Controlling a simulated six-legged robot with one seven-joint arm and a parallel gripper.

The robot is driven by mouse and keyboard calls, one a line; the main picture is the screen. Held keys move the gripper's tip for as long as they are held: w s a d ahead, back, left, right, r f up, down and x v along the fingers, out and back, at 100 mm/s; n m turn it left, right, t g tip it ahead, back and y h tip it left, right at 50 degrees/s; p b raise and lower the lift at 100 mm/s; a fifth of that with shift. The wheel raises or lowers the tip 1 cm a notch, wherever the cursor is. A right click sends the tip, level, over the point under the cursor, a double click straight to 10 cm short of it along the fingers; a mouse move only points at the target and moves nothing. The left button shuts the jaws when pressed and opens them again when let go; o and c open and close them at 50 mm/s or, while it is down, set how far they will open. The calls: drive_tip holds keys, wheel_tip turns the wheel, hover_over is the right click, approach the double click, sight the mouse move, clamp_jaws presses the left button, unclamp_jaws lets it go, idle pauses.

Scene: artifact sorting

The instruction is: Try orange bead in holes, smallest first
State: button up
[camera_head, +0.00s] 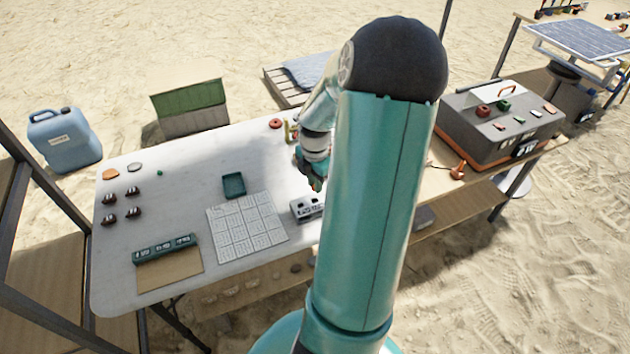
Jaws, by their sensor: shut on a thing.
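My gripper (316,184) points down over the white table, partly hidden by my own teal arm. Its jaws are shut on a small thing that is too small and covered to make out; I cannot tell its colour. A small pale block (307,207) with dark openings and printed marks stands on the table just below and in front of my gripper. I cannot tell whether the held thing touches it. No loose orange bead shows clearly; a flat orange disc (109,173) lies at the table's far left.
A white gridded tray (246,228), a dark green square tray (234,185) and a green labelled strip (164,248) lie left of the block. Several dark domed pieces (121,204) sit at left. A grey case (500,120) stands at right.

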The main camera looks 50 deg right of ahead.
drive_tip(key=shift+f, duration=2.05)
drive_tip(key=shift+a+f, duration=0.1)
drive_tip(key=shift+f, duration=0.05)
idle(0.3)
drive_tip(key=o, duration=1.2)
drive_tip(key=shift+o, duration=0.2)
drive_tip(key=shift+r, duration=3)
